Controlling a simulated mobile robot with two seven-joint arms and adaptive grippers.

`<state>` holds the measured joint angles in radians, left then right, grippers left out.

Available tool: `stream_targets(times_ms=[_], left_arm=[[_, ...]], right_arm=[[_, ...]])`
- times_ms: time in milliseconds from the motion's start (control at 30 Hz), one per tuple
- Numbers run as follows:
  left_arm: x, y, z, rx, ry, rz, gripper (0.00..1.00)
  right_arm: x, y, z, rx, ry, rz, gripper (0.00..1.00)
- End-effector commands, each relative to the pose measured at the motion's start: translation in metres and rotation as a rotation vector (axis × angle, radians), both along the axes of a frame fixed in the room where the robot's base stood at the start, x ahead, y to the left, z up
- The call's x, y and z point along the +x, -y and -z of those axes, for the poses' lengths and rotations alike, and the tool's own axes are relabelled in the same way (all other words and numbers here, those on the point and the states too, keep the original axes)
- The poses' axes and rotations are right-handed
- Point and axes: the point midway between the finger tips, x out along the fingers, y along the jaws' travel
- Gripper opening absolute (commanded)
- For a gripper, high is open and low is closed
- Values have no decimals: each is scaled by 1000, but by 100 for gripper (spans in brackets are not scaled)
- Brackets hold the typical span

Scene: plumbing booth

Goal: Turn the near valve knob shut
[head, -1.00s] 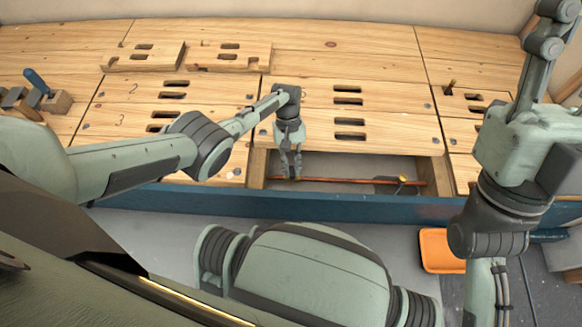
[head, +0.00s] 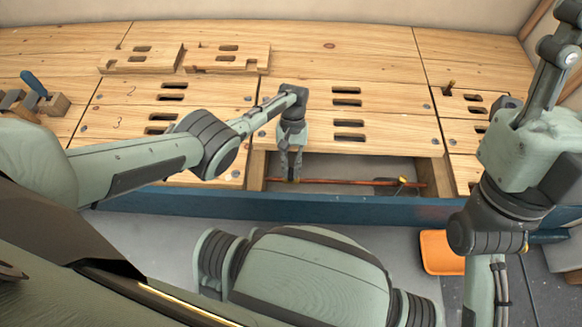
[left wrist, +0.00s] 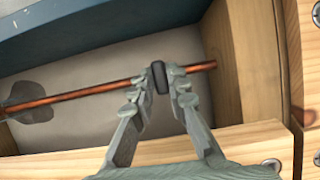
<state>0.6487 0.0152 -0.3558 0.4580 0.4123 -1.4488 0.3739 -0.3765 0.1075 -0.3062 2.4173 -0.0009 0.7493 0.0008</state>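A copper pipe (head: 340,182) runs left to right inside an open bay in the wooden bench front. A small dark knob (left wrist: 160,77) sits on the pipe near the bay's wooden side wall and stands crosswise to the pipe in the left wrist view. My left gripper (head: 291,179) reaches down into the bay. In the left wrist view its fingertips (left wrist: 163,87) lie on both sides of the knob and look closed on it. The fingers partly hide the knob and pipe. My right arm stands raised at the right; its gripper is out of view.
A small brass-coloured piece (head: 403,180) sits on the pipe further right, by a dark grey patch. A blue rail (head: 330,208) edges the bench front. Slotted boards (head: 350,97) cover the top around the bay. An orange tray (head: 440,252) lies on the floor.

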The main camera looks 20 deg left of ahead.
Motion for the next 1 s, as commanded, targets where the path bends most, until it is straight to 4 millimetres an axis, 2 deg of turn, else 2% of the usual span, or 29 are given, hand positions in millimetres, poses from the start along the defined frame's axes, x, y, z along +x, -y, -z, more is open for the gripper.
stream_targets(times_ms=[33, 133, 167, 533, 667, 1000], left_arm=[[-1, 0, 1, -1, -1, 1, 22], [0, 0, 0, 0, -1, 0, 34], [0, 0, 0, 0, -1, 0, 35], [3, -1, -6, -1, 2, -3, 35], [11, -3, -24, -1, 5, -2, 35], [36, -10, -89, 0, 3, -1, 35]], right_arm=[[0, 0, 0, 0, 0, 0, 40], [0, 0, 0, 0, 0, 0, 40], [0, 0, 0, 0, 0, 0, 40], [0, 1, 0, 0, 1, 1, 40], [0, 0, 0, 0, 0, 1, 40], [0, 0, 0, 0, 0, 0, 40]])
